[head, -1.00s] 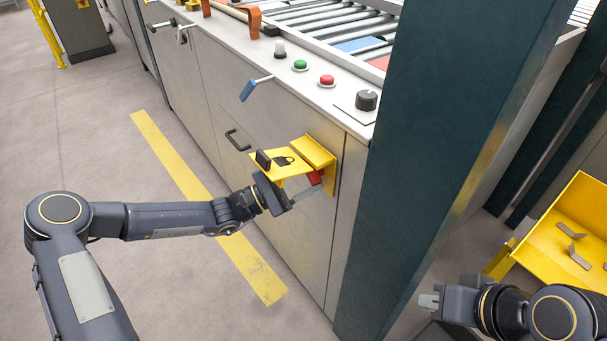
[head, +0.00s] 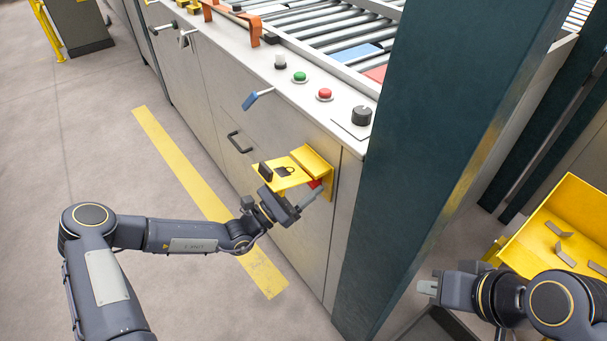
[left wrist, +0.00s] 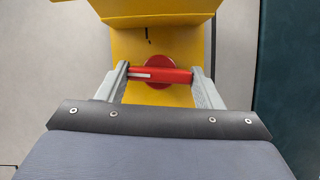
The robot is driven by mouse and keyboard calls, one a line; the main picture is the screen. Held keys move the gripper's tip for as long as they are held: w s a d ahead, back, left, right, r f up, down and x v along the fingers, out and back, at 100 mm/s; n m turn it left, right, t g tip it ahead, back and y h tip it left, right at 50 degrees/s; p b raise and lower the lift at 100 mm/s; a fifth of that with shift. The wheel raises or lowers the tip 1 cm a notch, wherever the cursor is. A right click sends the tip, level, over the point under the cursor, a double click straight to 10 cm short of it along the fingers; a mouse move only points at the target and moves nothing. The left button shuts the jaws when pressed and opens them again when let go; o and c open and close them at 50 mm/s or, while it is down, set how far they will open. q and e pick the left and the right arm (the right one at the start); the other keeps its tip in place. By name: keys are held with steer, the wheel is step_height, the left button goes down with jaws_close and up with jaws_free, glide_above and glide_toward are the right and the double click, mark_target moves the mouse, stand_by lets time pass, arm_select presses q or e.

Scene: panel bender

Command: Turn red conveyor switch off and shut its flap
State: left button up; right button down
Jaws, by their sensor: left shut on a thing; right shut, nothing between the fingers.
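The red switch (left wrist: 160,75) sits on a yellow plate (left wrist: 185,45) on the cabinet front. In the left wrist view its handle lies level across the picture, with a white mark at its left end. My left gripper (left wrist: 161,76) is shut on the handle, one finger at each end. In the head view the left gripper (head: 312,192) is below the flap and hides most of the switch (head: 315,184). The yellow flap (head: 282,174) is raised and stands out over the switch, with a padlock mark and a dark tab. My right gripper (head: 428,288) is shut and empty at lower right.
A teal post (head: 440,130) stands just right of the switch. Above are a counter edge with a green button (head: 299,76), a red button (head: 324,94) and a black knob (head: 361,115). A yellow bin (head: 560,225) with metal pieces is near my right arm.

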arm_select(q)
steer(key=shift+n+t+y+p, duration=0.3)
steer(key=shift+n+t+p, duration=0.3)
steer(key=shift+n, duration=0.6)
steer(key=o, duration=1)
steer(key=v, duration=0.8)
